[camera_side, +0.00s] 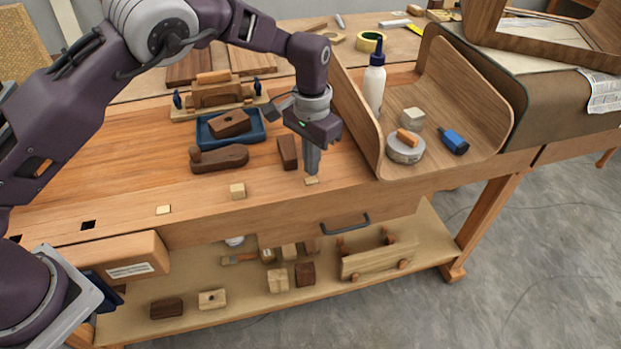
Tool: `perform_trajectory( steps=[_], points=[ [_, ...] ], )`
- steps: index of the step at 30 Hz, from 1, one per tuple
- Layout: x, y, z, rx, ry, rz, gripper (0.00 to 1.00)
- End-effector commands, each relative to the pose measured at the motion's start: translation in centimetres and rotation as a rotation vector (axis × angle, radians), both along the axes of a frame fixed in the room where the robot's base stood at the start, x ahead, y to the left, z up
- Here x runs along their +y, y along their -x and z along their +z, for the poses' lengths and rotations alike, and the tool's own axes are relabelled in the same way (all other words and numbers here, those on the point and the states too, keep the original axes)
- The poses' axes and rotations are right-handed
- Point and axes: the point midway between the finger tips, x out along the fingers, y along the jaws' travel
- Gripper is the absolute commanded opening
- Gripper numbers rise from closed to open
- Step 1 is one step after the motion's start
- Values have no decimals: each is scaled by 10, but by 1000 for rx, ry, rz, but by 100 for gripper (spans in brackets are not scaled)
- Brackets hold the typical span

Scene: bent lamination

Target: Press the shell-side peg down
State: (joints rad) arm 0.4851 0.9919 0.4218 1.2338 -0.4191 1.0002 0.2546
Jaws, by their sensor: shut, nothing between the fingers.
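Several pale square pegs sit in a row along the bench's front edge. The shell-side peg (312,181) is the one nearest the bent plywood shell (460,85); its top shows low, near the bench surface. The middle peg (238,191) stands up as a small block.
A dark wooden block (288,152) stands just left of my gripper, with a wooden plane (219,158) and blue tray (256,136) beyond. The shell to the right holds a white glue bottle (374,82), a round tin (405,151) and a blue item (454,141). The front strip between pegs is clear.

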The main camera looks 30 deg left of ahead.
Motion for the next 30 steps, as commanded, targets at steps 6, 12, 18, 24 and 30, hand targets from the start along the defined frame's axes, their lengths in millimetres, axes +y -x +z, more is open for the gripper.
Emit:
perform_trajectory(
  steps=[6, 12, 18, 24, 30],
  points=[
    [0, 0, 18, -1, 1, 1, 0],
    [0, 0, 33, -1, 1, 0, 0],
    [0, -1, 49, -2, 1, 1, 0],
    [0, 0, 55, 1, 0, 1, 0],
    [0, 0, 54, 1, 0, 1, 0]
  ],
)
